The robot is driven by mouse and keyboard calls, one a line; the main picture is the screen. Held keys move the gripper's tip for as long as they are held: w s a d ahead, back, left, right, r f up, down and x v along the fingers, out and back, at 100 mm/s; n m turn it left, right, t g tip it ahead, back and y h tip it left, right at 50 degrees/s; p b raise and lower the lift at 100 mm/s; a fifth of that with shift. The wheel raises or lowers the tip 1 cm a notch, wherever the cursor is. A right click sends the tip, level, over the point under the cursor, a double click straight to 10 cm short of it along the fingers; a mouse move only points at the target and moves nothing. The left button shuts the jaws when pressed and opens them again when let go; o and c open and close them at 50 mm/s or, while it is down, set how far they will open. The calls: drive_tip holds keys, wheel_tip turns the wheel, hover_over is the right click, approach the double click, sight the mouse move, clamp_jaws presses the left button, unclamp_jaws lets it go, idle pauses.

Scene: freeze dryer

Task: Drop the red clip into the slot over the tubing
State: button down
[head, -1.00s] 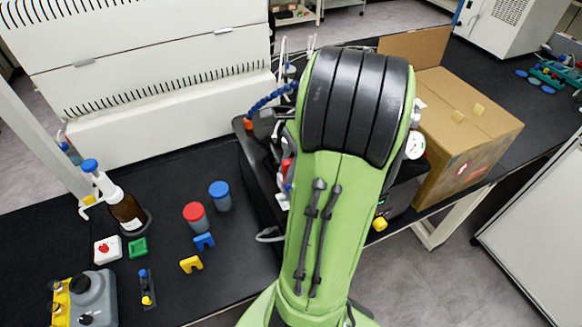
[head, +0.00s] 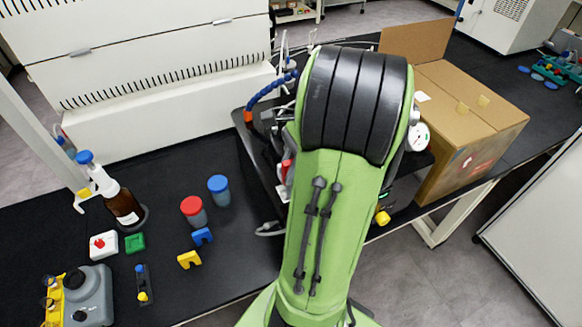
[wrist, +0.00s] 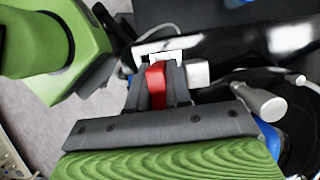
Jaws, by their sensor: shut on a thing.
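The red clip (wrist: 156,86) is held between the two dark fingers of my gripper (wrist: 158,80) in the wrist view. A white fitting (wrist: 161,56) lies just beyond the clip, close to the fingertips. I cannot tell whether they touch. Thin pale tubing (wrist: 172,28) shows behind the fitting. The slot itself cannot be made out.
A cardboard box (head: 465,120) stands to the right of the apparatus. A red-capped jar (head: 194,211), a blue-capped jar (head: 218,190) and a brown bottle (head: 123,206) stand at left. A blue hose (head: 270,89) arches close to my arm. A grey handle (wrist: 258,101) sits right of my gripper.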

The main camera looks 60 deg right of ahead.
drive_tip(key=shift+f+b, duration=0.5)
drive_tip(key=shift+f, duration=0.35)
drive_tip(key=shift+s+a+f, duration=0.1)
drive_tip(key=shift+a+f, duration=0.05)
drive_tip(key=shift+f, duration=0.2)
idle(0.3)
drive_tip(key=shift+d+r+p, duration=0.1)
drive_tip(key=shift+d+p, duration=0.3)
drive_tip(key=shift+p, duration=0.65)
idle(0.9)
